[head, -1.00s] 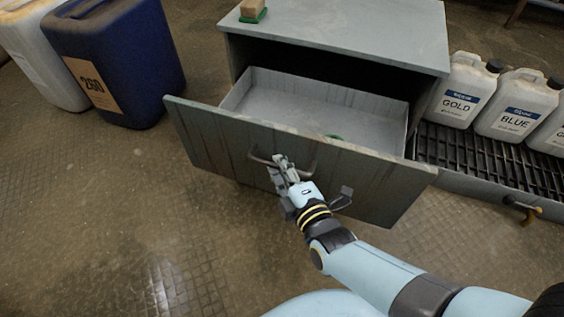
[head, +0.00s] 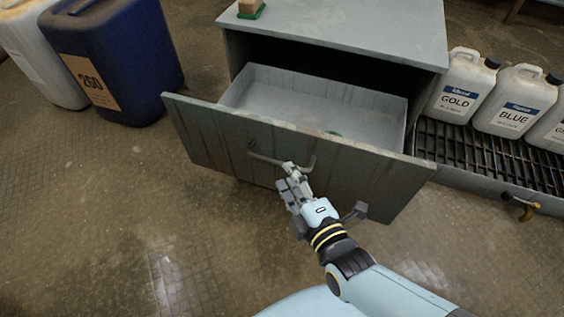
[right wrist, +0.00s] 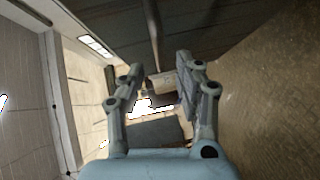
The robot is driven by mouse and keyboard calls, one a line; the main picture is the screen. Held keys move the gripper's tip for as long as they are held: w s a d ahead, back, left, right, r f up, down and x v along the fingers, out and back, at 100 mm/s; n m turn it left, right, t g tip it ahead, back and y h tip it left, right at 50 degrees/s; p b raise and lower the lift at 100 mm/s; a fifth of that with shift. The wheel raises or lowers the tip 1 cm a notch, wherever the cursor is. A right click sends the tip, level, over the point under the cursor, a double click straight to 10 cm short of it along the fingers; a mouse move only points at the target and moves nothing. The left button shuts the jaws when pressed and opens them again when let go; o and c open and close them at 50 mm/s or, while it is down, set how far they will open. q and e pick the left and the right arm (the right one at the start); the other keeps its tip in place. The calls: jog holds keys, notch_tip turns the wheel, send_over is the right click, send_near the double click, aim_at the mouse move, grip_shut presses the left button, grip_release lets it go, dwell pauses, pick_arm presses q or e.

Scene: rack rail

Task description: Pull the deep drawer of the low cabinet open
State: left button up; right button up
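The low grey cabinet (head: 330,25) has its deep drawer pulled well out, with the drawer front (head: 215,140) standing clear of the body. A curved bar handle (head: 262,156) is on the drawer front. My right gripper (head: 287,173) is just in front of and below the handle. In the right wrist view my right gripper (right wrist: 158,85) has its fingers apart with nothing gripped between them. My left gripper is not in view.
A block on a green base (head: 250,8) sits on the cabinet top. A blue drum (head: 120,65) and a white drum (head: 40,50) stand at left. Labelled jugs (head: 465,85) stand on a grated tray (head: 470,155) at right. The floor (head: 90,220) before the drawer is clear.

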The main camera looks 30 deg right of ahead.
jog(key=s+r, duration=0.1)
jog(key=s, duration=0.5)
jog(key=shift+s+a, duration=0.25)
jog(key=shift+s, duration=0.1)
